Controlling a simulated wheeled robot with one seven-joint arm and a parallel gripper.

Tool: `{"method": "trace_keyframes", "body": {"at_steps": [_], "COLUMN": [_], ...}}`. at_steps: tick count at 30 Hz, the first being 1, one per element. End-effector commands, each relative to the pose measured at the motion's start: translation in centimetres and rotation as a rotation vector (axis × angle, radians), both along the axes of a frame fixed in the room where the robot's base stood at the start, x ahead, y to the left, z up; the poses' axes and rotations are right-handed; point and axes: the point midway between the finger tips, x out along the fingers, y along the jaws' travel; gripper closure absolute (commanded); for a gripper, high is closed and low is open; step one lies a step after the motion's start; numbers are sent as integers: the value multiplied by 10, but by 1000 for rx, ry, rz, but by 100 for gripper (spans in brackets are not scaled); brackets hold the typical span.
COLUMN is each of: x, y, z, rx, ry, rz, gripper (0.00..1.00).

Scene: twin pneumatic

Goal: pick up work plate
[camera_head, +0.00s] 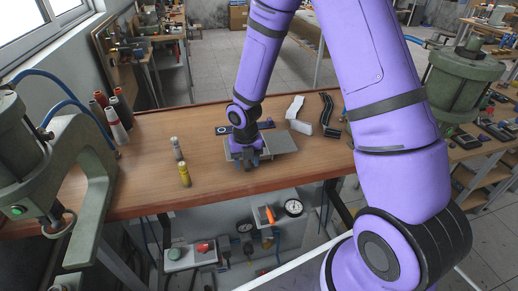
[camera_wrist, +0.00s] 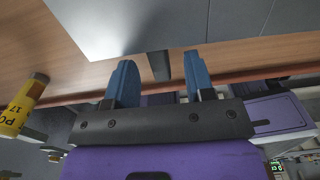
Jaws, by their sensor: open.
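The work plate (camera_head: 281,143) is a flat grey plate lying on the brown wooden bench. My gripper (camera_head: 249,164) is over the plate's near left part in the head view, and my wrist hides some of it. The plate's grey surface also fills the top of the wrist view (camera_wrist: 150,22). There, the two blue fingers of my gripper (camera_wrist: 161,78) stand apart, with a short dark bar (camera_wrist: 159,65) between them in the picture. I cannot tell whether the fingers touch the plate or the bar.
A yellow cylinder (camera_head: 185,174) and a grey one (camera_head: 177,149) stand left of my gripper. A white piece (camera_head: 296,115) and black pieces (camera_head: 327,112) lie at the back right. Green presses flank the bench, one at left (camera_head: 70,185). Bench space at front right is clear.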

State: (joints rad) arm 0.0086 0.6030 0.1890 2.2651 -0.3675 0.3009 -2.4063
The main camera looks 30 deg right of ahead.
Motion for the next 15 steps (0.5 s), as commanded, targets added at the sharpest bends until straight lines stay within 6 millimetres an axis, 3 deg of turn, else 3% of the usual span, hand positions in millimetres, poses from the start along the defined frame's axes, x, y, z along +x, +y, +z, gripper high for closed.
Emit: {"method": "trace_keyframes", "body": {"at_steps": [4,12,13,15], "x": [0,0,0,0], "y": [0,0,0,0], "z": [-14,-17,-17,-17], "rx": [-1,0,0,0], "ry": [1,-1,-1,-1], "rz": [0,-1,-1,-1], "gripper": [51,51,53,69]}}
